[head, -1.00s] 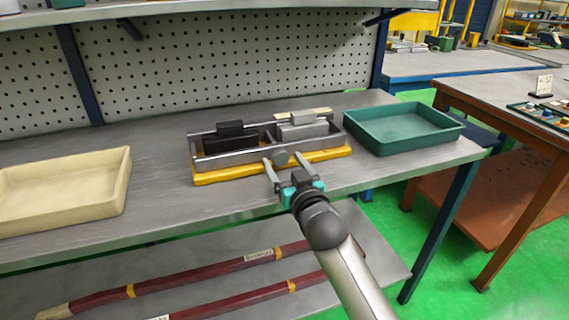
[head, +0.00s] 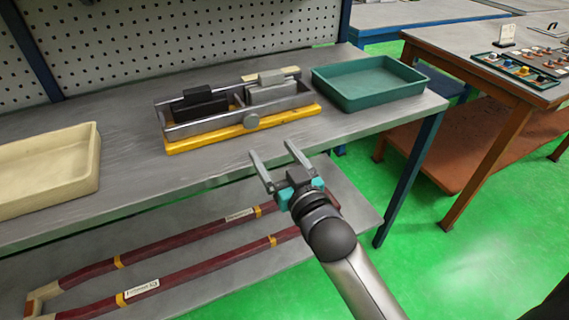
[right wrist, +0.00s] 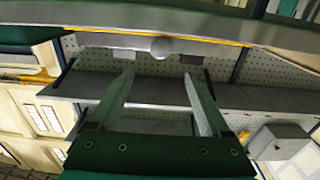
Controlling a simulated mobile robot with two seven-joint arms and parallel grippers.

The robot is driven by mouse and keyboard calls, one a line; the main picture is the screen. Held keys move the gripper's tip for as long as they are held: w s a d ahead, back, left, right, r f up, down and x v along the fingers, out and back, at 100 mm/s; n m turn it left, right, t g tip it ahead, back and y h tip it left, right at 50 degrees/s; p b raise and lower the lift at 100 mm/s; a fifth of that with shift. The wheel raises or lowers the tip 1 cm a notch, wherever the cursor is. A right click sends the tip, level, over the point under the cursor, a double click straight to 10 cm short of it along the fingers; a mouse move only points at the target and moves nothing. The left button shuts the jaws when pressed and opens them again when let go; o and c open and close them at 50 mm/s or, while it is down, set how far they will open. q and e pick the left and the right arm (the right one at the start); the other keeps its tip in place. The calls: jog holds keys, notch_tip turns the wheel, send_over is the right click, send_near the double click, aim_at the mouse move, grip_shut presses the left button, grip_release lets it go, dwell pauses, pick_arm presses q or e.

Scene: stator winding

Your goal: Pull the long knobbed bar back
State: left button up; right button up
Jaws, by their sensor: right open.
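The long grey bar (head: 215,125) runs along the front of a two-bay fixture on a yellow base (head: 200,142). Its round grey knob (head: 252,121) faces the front edge of the bench. The knob also shows in the right wrist view (right wrist: 160,47), beyond the fingertips. My right gripper (head: 270,150) is open and empty, in front of the bench edge and apart from the knob. A black block (head: 200,104) sits in the fixture's left bay and a grey block (head: 270,87) in its right bay. My left gripper is not in view.
A cream tray (head: 92,163) stands on the bench at left and a green tray (head: 372,98) at right. Dark red bars (head: 180,276) lie on the lower shelf. A brown table (head: 440,48) with small parts stands at far right.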

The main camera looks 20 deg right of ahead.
jog(key=shift+s+d+p, duration=0.1)
jog(key=shift+s+p, duration=0.25)
jog(key=shift+s, duration=1.85)
jog(key=shift+f, duration=0.1)
